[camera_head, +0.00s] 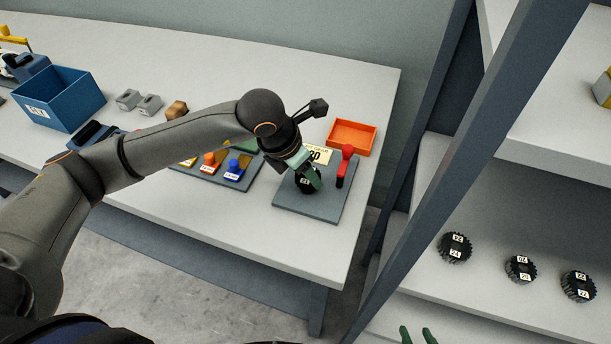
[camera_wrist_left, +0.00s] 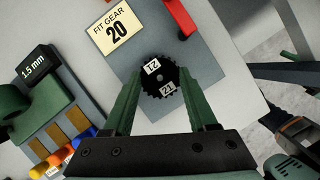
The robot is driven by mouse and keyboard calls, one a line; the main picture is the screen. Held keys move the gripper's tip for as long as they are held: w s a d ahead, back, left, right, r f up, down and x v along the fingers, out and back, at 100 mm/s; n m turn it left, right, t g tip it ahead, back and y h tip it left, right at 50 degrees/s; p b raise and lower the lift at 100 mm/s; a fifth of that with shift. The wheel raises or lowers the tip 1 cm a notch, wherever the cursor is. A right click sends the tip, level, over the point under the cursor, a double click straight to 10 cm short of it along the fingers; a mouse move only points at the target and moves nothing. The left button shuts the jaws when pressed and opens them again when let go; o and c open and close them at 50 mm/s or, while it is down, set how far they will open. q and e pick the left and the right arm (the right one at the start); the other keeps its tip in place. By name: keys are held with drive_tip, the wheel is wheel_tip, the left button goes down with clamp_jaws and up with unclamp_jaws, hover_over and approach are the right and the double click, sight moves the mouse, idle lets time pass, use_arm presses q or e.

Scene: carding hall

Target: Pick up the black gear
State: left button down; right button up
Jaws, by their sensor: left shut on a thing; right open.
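A black toothed gear (camera_head: 306,184) with white number labels is at the grey board (camera_head: 325,207) on the table; its label seems to read 21. My left gripper (camera_head: 308,175) is shut on it, and in the left wrist view the green fingers (camera_wrist_left: 160,82) stand on either side of the gear (camera_wrist_left: 158,77). I cannot tell whether the gear touches the board. More black gears stand on the shelf: 24 (camera_head: 454,248), 20 (camera_head: 520,268) and 22 (camera_head: 578,286). My right gripper (camera_head: 417,336) is open and empty; only its fingertips show at the bottom edge.
A card reading "FIT GEAR 20" (camera_wrist_left: 117,28) lies beside the gear. A red-handled tool (camera_head: 344,165) and an orange tray (camera_head: 352,136) are close by. Coloured-handled tools (camera_head: 235,172) lie left. A dark shelf post (camera_head: 465,160) separates table and shelf.

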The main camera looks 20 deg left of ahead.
use_arm(q)
drive_tip(key=s+r, duration=1.4)
drive_tip(key=r, duration=0.1)
drive_tip(key=shift+a+r+p, duration=0.15)
drive_tip(key=shift+r+p, duration=0.1)
drive_tip(key=shift+p, duration=0.05)
drive_tip(key=shift+w+f, duration=0.1)
